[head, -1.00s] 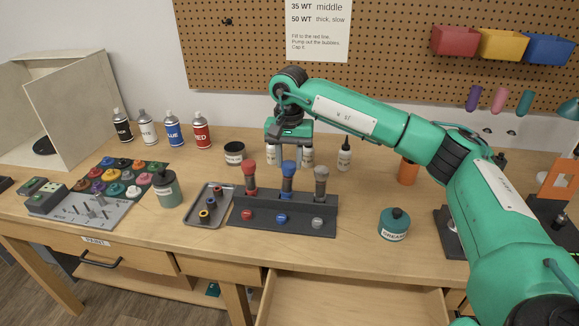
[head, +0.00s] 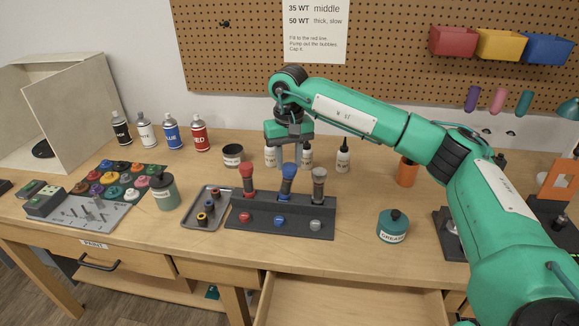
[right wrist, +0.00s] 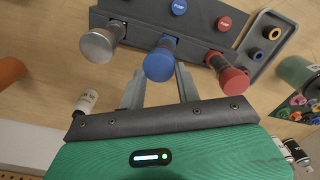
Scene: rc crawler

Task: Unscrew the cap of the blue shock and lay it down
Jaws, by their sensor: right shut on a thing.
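The blue shock (head: 287,188) stands upright in a dark rack (head: 262,228), between the red shock (head: 247,180) and the grey shock (head: 318,186). Its blue cap (right wrist: 158,66) is on top, seen from above in the right wrist view. My right gripper (right wrist: 160,74) comes down from above and is shut on the blue cap, one finger on each side. In the head view the right gripper (head: 288,164) hides part of the cap's top. I cannot tell whether the cap has come loose. My left gripper is not in view.
A grey tray (head: 221,218) with small rings is left of the rack. A teal grease jar (head: 393,226) stands to its right. Several white bottles (head: 343,156) and a dark jar (head: 233,155) are behind. Bare tabletop lies between the rack and the grease jar.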

